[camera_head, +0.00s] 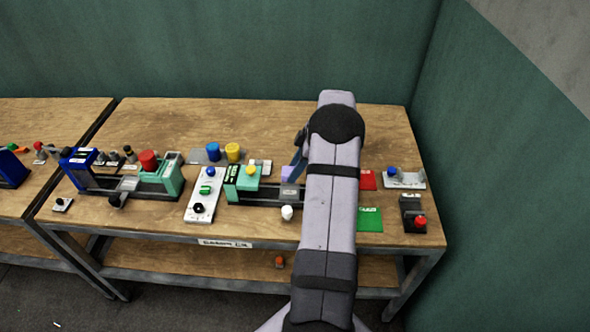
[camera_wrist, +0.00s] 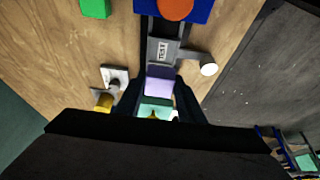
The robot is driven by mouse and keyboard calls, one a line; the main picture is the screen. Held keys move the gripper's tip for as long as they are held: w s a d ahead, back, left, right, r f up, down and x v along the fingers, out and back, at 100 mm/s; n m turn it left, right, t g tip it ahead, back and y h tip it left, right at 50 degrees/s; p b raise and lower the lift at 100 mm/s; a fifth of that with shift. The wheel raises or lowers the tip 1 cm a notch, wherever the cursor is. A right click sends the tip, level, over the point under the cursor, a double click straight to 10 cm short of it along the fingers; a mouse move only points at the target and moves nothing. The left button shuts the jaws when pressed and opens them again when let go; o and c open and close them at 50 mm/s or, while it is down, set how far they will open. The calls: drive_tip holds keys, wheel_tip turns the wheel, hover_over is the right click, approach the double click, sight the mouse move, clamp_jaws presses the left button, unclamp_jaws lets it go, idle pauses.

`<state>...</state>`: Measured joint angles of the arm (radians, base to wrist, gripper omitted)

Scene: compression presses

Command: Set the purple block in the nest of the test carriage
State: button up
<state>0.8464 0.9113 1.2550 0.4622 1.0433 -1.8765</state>
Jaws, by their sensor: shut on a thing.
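The purple block (camera_wrist: 159,85) is between the two dark fingers of my gripper (camera_wrist: 159,92) in the wrist view. In the head view the purple block (camera_head: 287,174) shows just left of my arm, which hides most of the gripper. The grey test carriage (camera_wrist: 165,50), with a TEST label, lies just beyond the block in the wrist view. Its grey top (camera_head: 290,190) shows below the block in the head view. The block overlaps the near part of the carriage, so the nest is hidden. I cannot tell whether the block touches the carriage.
A teal press (camera_head: 242,180) with a yellow knob stands left of the carriage. A blue housing with an orange disc (camera_wrist: 176,8) stands beyond it in the wrist view. A white knob (camera_head: 287,213) sticks out at the front. A red pad (camera_head: 368,180) and green pad (camera_head: 370,219) lie right.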

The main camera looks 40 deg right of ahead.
drive_tip(key=shift+f+b, duration=2.55)
drive_tip(key=shift+f, duration=0.4)
drive_tip(key=shift+f+b, duration=0.75)
drive_tip(key=shift+b, duration=0.35)
idle(0.5)
drive_tip(key=o, duration=1.1)
drive_tip(key=shift+d+r, duration=0.1)
drive_tip(key=shift+r, duration=0.05)
drive_tip(key=b+v, duration=0.1)
drive_tip(key=v, duration=0.6)
drive_tip(key=shift+b, duration=0.35)
drive_tip(key=shift+r, duration=0.1)
